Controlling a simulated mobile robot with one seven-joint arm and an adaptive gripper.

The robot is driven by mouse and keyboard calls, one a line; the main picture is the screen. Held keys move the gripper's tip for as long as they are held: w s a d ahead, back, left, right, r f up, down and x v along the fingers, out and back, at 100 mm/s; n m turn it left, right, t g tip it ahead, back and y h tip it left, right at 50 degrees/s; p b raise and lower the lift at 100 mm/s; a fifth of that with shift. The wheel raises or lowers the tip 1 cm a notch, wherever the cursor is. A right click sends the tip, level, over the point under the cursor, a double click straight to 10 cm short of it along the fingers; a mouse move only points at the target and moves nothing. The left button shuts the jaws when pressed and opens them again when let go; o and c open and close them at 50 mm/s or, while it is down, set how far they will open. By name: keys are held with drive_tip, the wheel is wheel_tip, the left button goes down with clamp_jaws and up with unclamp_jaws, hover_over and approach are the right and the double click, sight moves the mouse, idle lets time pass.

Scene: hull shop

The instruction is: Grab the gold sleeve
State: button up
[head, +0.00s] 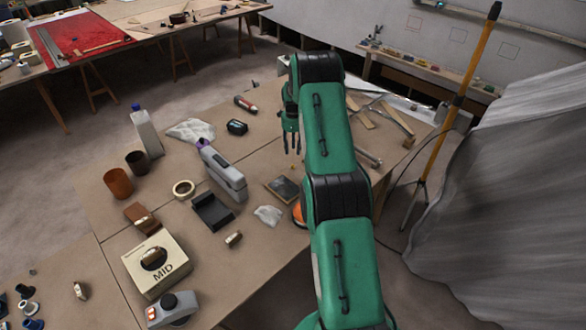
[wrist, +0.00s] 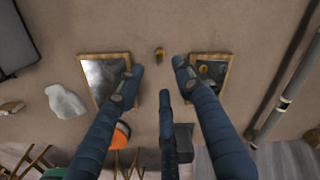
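A small gold sleeve (wrist: 160,53) lies on the brown bench top in the wrist view, between two wood-framed panels. In the head view a tiny gold spot that looks like it shows just below my gripper (head: 291,140), beside the arm. My gripper, also seen in the wrist view (wrist: 159,82), has its fingers spread wide with nothing between them. It is above the bench, and the sleeve shows just beyond the fingertips, apart from them.
One framed panel (wrist: 104,72) is left of the sleeve, another (wrist: 210,68) right. A crumpled white cloth (head: 268,215), a black tray (head: 212,211) and an orange round object (wrist: 121,135) are nearby. Metal tubes (wrist: 285,100) lie at the right. Bare bench surrounds the sleeve.

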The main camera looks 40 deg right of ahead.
hover_over(293, 165)
drive_tip(key=shift+f, duration=2.7)
drive_tip(key=shift+s+f+b, duration=0.15)
drive_tip(key=shift+f+b, duration=0.15)
drive_tip(key=shift+f, duration=2.3)
clamp_jaws()
